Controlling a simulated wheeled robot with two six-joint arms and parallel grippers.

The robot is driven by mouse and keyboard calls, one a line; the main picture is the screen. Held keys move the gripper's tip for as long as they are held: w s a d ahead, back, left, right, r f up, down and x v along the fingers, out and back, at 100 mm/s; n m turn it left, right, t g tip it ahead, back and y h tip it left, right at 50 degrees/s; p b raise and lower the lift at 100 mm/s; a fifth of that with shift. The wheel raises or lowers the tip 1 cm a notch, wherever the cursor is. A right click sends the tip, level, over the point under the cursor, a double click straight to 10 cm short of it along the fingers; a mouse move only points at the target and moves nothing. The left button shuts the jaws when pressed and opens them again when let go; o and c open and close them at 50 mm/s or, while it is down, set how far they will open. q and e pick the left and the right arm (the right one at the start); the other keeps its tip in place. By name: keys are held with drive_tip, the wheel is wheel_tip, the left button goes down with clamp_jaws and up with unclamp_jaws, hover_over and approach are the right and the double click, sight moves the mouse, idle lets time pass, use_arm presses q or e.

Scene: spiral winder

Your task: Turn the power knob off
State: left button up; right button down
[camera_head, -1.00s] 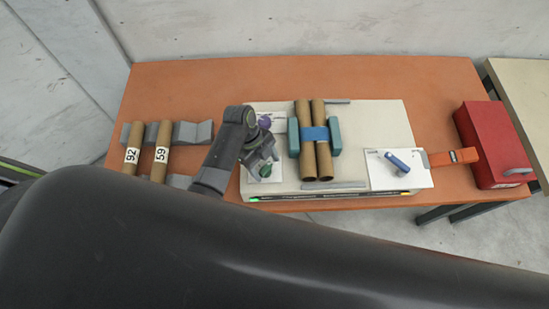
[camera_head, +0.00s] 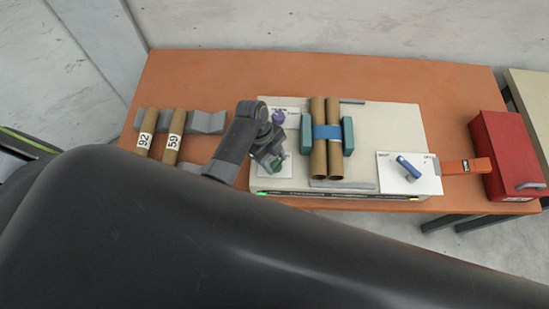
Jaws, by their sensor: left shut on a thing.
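The winder (camera_head: 388,120) is a cream flat-topped machine on the orange table, with two brown tubes (camera_head: 327,165) under a blue band at its middle. A white label panel lies at its left end, with a purple knob (camera_head: 278,116) at the back and a green knob (camera_head: 277,164) nearer the front. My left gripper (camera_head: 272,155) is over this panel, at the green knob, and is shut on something. The gripper covers most of the panel and much of the green knob. Which knob is the power knob cannot be read. My right gripper does not show.
Tubes marked 92 (camera_head: 146,132) and 59 (camera_head: 174,137) rest on grey racks at the left. A blue lever (camera_head: 408,166) stands on a white plate at the right. An orange-handled tool (camera_head: 466,166) and a red box (camera_head: 508,157) lie beyond it.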

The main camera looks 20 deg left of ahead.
use_arm(q)
drive_tip(key=n+t, duration=0.1)
drive_tip(key=n, duration=0.2)
drive_tip(key=shift+s, duration=0.15)
drive_tip(key=n+t, duration=0.1)
drive_tip(key=n, duration=0.3)
drive_tip(key=shift+s+d+t, duration=0.1)
drive_tip(key=shift+t, duration=0.3)
drive_tip(key=n+t, duration=0.1)
drive_tip(key=n, duration=0.2)
drive_tip(key=n+t+y, duration=0.1)
drive_tip(key=n, duration=0.3)
drive_tip(key=shift+s, duration=0.1)
drive_tip(key=o, duration=1)
drive_tip(key=shift+s+r, duration=0.1)
drive_tip(key=shift+r, duration=0.4)
drive_tip(key=b+v, duration=0.1)
drive_tip(key=v, duration=1.5)
drive_tip(key=shift+s+d+r+b, duration=0.1)
drive_tip(key=shift+s+r+b, duration=0.1)
drive_tip(key=shift+b, duration=0.1)
